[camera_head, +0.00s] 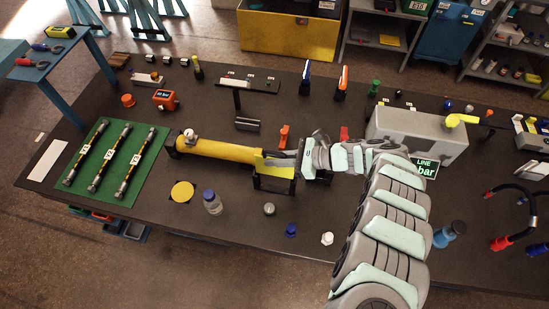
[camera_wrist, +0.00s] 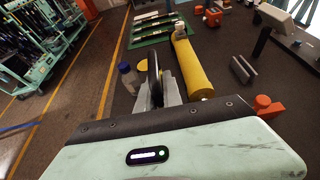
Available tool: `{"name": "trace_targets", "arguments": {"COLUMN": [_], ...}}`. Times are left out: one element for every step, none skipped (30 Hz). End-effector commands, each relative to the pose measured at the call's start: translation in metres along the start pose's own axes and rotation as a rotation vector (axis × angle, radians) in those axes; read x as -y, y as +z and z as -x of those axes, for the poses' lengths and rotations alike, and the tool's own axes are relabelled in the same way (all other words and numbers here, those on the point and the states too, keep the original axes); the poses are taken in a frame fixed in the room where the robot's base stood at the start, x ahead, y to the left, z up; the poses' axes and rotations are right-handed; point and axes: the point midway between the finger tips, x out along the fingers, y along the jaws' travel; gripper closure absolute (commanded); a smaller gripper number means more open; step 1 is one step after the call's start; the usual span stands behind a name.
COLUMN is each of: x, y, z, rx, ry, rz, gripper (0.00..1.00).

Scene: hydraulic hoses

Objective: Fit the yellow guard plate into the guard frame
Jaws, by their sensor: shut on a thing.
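The yellow guard plate (camera_head: 261,164) is at the tip of my gripper (camera_head: 285,160) in the head view, close to the right end of the yellow cylinder. My gripper is shut on it. The black guard frame (camera_head: 273,184) stands on the table just below the plate in the picture. The plate overlaps the frame's top there; I cannot tell whether they touch. In the wrist view my gripper's fingers (camera_wrist: 165,92) are close together, with a dark upright edge between them. The plate's yellow face and the frame are not clearly seen there.
A yellow cylinder (camera_head: 215,149) lies left of my gripper. A bottle (camera_head: 212,203), a yellow disc (camera_head: 182,191) and a green mat (camera_head: 150,145) with hoses are farther left. A grey box (camera_head: 415,130) stands right, behind my arm. Small caps lie along the front.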

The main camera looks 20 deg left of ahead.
Motion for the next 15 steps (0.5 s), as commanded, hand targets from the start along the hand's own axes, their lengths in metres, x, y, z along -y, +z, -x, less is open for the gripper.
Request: {"name": "trace_targets", "arguments": {"x": [0.000, 0.000, 0.000, 0.000, 0.000, 0.000, 0.000, 0.000, 0.000, 0.000, 0.000, 0.000, 0.000, 0.000, 0.000], "y": [-0.002, -0.003, -0.004, -0.004, -0.005, -0.006, -0.006, -0.007, -0.008, -0.009, -0.009, -0.011, -0.011, -0.012, -0.013], "z": [-0.001, -0.001, -0.002, -0.002, -0.003, -0.003, -0.003, -0.004, -0.004, -0.004, -0.004, -0.005, -0.005, -0.005, -0.006], "rx": [0.000, 0.000, 0.000, 0.000, 0.000, 0.000, 0.000, 0.000, 0.000, 0.000, 0.000, 0.000, 0.000, 0.000, 0.000], "ry": [0.000, 0.000, 0.000, 0.000, 0.001, 0.001, 0.001, 0.001, 0.001, 0.001, 0.001, 0.001, 0.001, 0.001, 0.001], "rz": [0.000, 0.000, 0.000, 0.000, 0.000, 0.000, 0.000, 0.000, 0.000, 0.000, 0.000, 0.000, 0.000, 0.000, 0.000], "gripper": [1.00, 1.00, 1.00, 1.00, 1.00, 1.00, 1.00, 1.00, 1.00, 1.00, 1.00, 1.00, 1.00, 1.00, 1.00]}}
